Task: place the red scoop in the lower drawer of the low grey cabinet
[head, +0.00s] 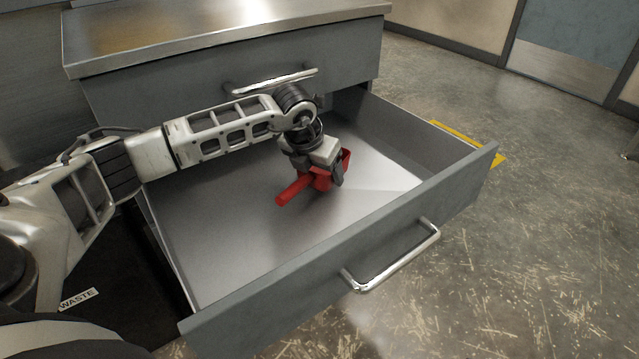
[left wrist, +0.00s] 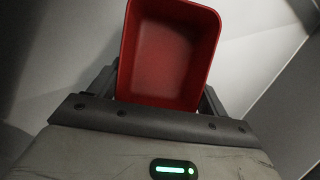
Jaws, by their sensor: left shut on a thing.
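The red scoop (head: 293,190) is in my left gripper (head: 324,180), inside the open lower drawer (head: 240,232) of the low grey cabinet (head: 340,57). The gripper points down and is shut on the scoop. The scoop's handle points to the lower left in the head view. In the left wrist view the scoop's open, empty bowl (left wrist: 168,55) sits between the fingers. I cannot tell whether the scoop touches the drawer floor. My right gripper is not in view.
The drawer is pulled far out, and its floor is otherwise bare. Its front panel carries a metal handle (head: 393,262). The upper drawer (head: 200,92) is shut above it. A bin labelled WASTE (head: 78,298) stands at the left. The floor at the right is clear.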

